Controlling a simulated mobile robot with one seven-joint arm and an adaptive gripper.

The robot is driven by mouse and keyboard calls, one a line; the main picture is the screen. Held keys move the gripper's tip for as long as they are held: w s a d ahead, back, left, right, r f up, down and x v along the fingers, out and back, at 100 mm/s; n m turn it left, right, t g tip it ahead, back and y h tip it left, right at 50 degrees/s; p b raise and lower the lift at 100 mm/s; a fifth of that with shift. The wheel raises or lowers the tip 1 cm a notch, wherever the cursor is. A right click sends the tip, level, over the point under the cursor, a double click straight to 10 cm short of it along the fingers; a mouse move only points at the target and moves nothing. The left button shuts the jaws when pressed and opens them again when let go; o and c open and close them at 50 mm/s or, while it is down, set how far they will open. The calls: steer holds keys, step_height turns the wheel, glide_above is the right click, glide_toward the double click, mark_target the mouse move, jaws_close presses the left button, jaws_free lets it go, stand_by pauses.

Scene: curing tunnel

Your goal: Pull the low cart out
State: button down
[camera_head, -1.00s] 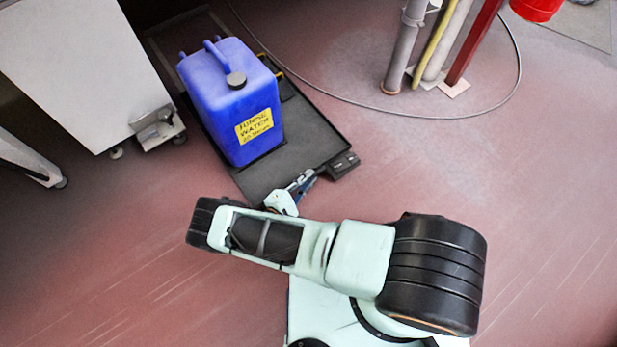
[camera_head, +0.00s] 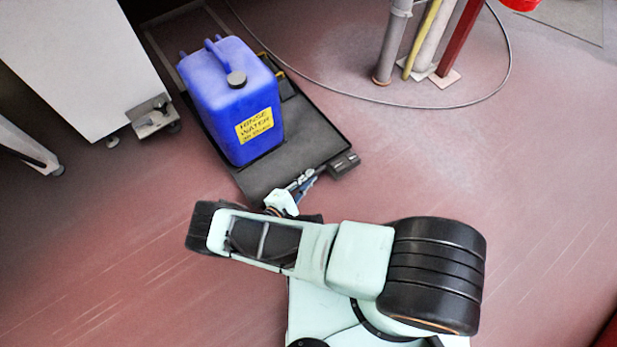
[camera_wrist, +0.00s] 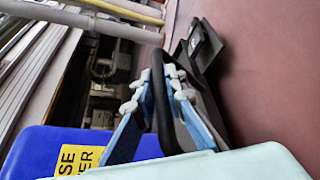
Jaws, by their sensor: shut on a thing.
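The low cart (camera_head: 275,175) is a flat black platform close to the floor, in the middle of the head view. A blue jerrycan (camera_head: 222,105) with a yellow "rinse water" label stands upright on it. My gripper (camera_head: 303,184) is at the cart's near end, partly hidden by my arm. In the wrist view my gripper (camera_wrist: 160,92) has its two blue-padded fingers on either side of a black handle bar (camera_wrist: 160,110), shut on it. The jerrycan (camera_wrist: 40,148) also shows at the lower left there.
A white cabinet (camera_head: 75,60) on casters stands left of the cart. Grey, yellow and red upright pipes (camera_head: 395,45) rise from the floor at the upper right, with a dark cable (camera_head: 440,107) looping around them. The red floor in front and to the right is clear.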

steer(key=c, duration=2)
jaws_free()
steer(key=shift+o, duration=0.2)
step_height(320, 180, up, 10)
